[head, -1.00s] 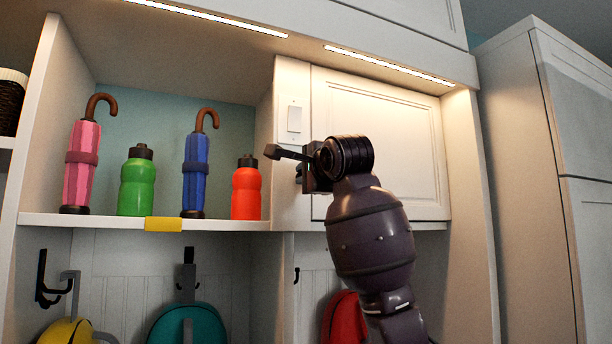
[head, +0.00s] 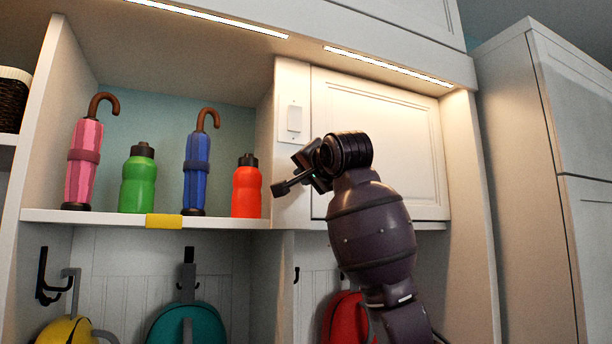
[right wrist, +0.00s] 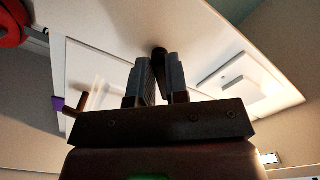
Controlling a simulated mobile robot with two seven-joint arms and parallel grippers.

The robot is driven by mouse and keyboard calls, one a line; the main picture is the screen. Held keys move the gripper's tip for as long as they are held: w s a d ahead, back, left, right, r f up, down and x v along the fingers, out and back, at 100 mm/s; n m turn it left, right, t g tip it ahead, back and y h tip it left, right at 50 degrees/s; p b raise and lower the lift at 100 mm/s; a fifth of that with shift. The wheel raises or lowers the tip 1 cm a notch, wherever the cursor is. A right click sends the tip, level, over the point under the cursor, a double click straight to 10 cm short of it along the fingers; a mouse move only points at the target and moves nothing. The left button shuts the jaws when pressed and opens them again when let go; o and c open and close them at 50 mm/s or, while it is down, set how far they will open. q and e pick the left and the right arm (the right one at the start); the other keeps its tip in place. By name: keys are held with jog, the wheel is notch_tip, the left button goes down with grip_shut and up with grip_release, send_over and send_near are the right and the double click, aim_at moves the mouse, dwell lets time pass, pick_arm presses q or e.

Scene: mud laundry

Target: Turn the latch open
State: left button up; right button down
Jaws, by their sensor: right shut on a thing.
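The white cabinet door (head: 400,150) is closed at the right of the shelf unit. My right gripper (head: 304,174) is at the door's left edge, just below the white wall switch (head: 294,118). The gripper hides the latch in the head view. In the right wrist view my right gripper (right wrist: 160,84) has its two fingers on either side of a dark latch piece (right wrist: 160,57), and is shut on it. The latch's exact angle is hard to tell. My left gripper is in neither view.
A pink umbrella (head: 84,160), green bottle (head: 138,182), blue umbrella (head: 197,165) and red bottle (head: 246,190) stand on the shelf to the left. Bags hang on hooks below. A tall cabinet (head: 550,120) stands at the right.

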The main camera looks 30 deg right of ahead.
jog(key=n, duration=0.9)
jog(key=shift+f, duration=0.1)
jog(key=shift+n, duration=0.4)
jog(key=c, duration=1.1)
grip_release()
jog(key=shift+s, duration=0.1)
